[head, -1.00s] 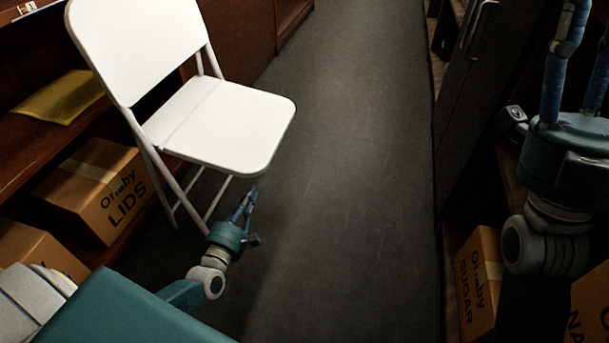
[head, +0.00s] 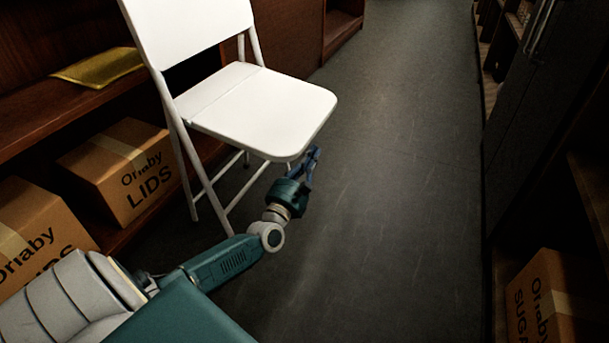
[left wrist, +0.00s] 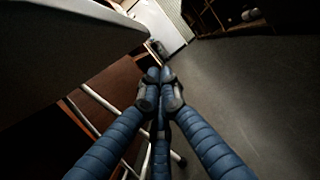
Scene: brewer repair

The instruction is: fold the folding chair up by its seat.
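The white folding chair (head: 260,108) stands unfolded, its seat level and its backrest upright, left of centre in the head view. My left gripper (head: 314,155) is just at the seat's front right edge, low and near its underside; whether it touches cannot be told. In the left wrist view the seat (left wrist: 65,45) fills the upper left, above and beside the fingers. The left gripper's blue fingers (left wrist: 159,77) come together at their tips with nothing seen between them. My right gripper is out of view.
A wooden shelf (head: 40,112) with a yellow folder (head: 98,67) and boxes marked LIDS (head: 125,175) runs along the left. A SUGAR box (head: 535,295) sits in the dark shelving at right. The floor aisle (head: 400,170) is clear.

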